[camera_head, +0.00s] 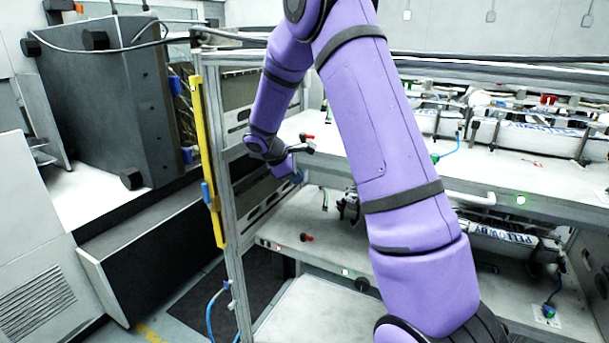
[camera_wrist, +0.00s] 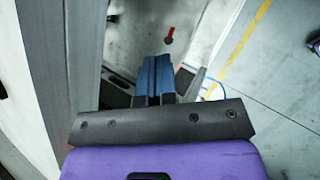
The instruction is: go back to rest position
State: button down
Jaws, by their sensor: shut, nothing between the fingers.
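My gripper (camera_wrist: 157,60) shows in the wrist view with its two blue fingers side by side and closed, nothing between them. In the head view it is small and partly hidden (camera_head: 297,177), at the lower end of my purple arm, near the left post of the shelf rack. The large arm link in front hides part of the rack. Whether my gripper touches the rack cannot be told.
The metal shelf rack (camera_head: 232,215) has a yellow strip (camera_head: 209,160) on its post. A red-tipped lever (camera_head: 306,237) sits on the lower shelf. Label trays (camera_head: 525,132) lie at the right. A dark grey machine (camera_head: 105,110) stands at the left. Floor with a yellow line (camera_wrist: 238,50) shows clear.

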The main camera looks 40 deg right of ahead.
jog(key=shift+s+d+r, duration=0.1)
jog(key=shift+s+r, duration=0.3)
jog(key=shift+r, duration=0.05)
jog(key=s+a+r+m+t+y, duration=0.1)
jog(key=s+a+r+m+y, duration=0.15)
jog(key=s+a+r, duration=0.4)
jog(key=s+a+r+m+t+y, duration=0.1)
jog(key=s+a+r+m+t, duration=0.15)
jog(key=s+r, duration=0.7)
jog(key=s+a+r+m+t+y, duration=0.1)
jog(key=s+a, duration=0.3)
jog(key=s, duration=0.5)
jog(key=s+a+r+m+t+y, duration=0.1)
jog(key=s+a+m, duration=0.3)
jog(key=s, duration=0.5)
jog(key=shift+s+a+r+y, duration=0.3)
jog(key=shift+a+r+y, duration=0.35)
jog(key=shift+r+y, duration=0.15)
jog(key=shift+t, duration=0.25)
